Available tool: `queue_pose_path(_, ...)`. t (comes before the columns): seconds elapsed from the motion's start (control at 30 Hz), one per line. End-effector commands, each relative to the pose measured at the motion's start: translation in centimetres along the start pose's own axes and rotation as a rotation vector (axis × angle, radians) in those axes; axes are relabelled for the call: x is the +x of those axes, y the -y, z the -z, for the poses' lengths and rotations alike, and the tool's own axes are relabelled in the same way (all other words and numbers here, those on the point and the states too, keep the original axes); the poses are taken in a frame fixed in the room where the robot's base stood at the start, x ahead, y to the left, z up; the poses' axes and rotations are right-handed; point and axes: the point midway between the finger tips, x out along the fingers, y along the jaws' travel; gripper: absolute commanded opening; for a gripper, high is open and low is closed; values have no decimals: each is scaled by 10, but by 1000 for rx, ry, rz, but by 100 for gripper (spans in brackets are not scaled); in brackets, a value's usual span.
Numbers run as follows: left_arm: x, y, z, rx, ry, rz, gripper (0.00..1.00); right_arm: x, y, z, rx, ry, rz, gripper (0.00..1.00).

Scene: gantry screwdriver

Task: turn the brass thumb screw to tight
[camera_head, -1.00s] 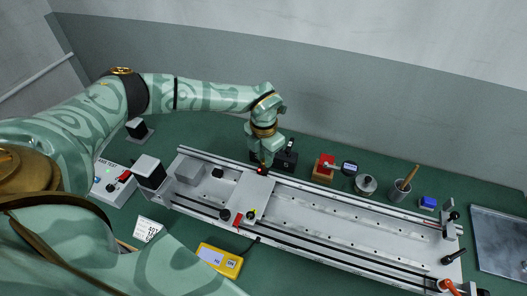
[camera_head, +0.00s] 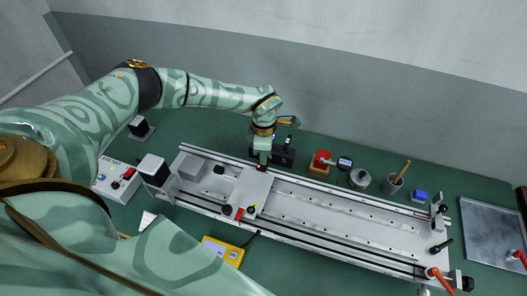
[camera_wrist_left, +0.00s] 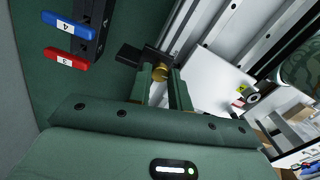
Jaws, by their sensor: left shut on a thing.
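The brass thumb screw (camera_wrist_left: 161,72) shows in the left wrist view as a small gold knob beside a dark block on the rail. My left gripper (camera_wrist_left: 164,84) has one finger on each side of the screw and is shut on it. In the head view my left gripper (camera_head: 262,158) points down at the back edge of the gantry carriage (camera_head: 252,188). The gripper hides the screw there. No mark showing how tight the screw is can be made out. My right gripper is in neither view.
The long gantry rail (camera_head: 330,215) runs across the green bench. A dark rack with blue and red tags (camera_wrist_left: 66,60) stands close to my left gripper. A yellow meter (camera_head: 222,250) lies in front.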

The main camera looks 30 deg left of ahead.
Motion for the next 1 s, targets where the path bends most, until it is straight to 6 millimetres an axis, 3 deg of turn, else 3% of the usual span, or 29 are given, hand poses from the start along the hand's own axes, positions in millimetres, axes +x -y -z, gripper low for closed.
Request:
queue_pose_path(0.77, -2, -2, -1, 99, 0, -4, 0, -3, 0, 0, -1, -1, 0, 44)
queue_pose_path(0.8, -2, -2, -1, 99, 0, -4, 28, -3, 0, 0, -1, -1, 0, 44)
queue_pose_path(0.83, -2, -1, -1, 99, 0, -4, 36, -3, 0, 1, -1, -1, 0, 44)
queue_pose_path(0.87, -2, -1, -1, 99, 0, -4, 41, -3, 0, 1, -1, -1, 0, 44)
queue_pose_path(1.0, -1, -2, -1, 99, -1, -5, 41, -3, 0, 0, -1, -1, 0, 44)
